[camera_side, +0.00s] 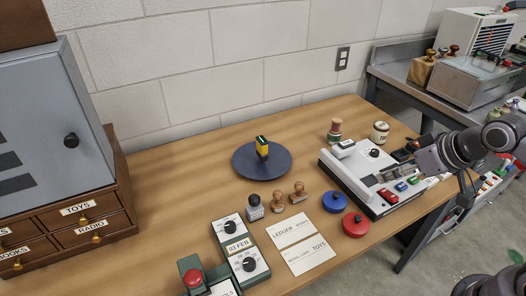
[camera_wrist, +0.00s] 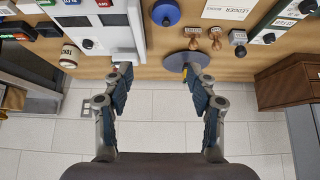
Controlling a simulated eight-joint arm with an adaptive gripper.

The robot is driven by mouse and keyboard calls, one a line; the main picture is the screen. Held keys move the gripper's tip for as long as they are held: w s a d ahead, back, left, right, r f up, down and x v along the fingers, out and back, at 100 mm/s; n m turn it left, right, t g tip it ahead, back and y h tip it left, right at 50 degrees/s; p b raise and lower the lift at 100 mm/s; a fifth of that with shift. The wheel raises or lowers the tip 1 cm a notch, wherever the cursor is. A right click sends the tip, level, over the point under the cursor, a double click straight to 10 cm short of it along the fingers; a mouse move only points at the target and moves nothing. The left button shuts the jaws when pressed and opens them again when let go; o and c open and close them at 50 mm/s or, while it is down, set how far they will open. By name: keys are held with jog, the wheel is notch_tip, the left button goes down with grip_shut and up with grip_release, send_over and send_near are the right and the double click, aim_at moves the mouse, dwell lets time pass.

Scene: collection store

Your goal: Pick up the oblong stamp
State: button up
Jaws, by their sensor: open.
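Two small stamps with wooden handles, one on the left (camera_side: 278,203) and one on the right (camera_side: 299,192), stand close together on the wooden table in the side view. They also show at the top of the wrist view, as a left stamp (camera_wrist: 193,33) and a right stamp (camera_wrist: 215,38). A dark stamp with a pale label (camera_side: 255,208) stands left of them. I cannot tell for sure which is the oblong stamp. My gripper (camera_side: 402,160) is over the white machine at the right, apart from the stamps. In the wrist view its fingers (camera_wrist: 157,76) are spread and empty.
A dark round plate (camera_side: 248,172) bears a yellow and black object (camera_side: 262,148). Blue (camera_side: 335,202) and red (camera_side: 355,225) round tins and a ledger card (camera_side: 293,232) lie in front. The white machine (camera_side: 345,178) and green control boxes (camera_side: 238,248) flank them. Bare table (camera_side: 170,200) lies left.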

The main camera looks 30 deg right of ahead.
jog(key=shift+c, duration=0.6)
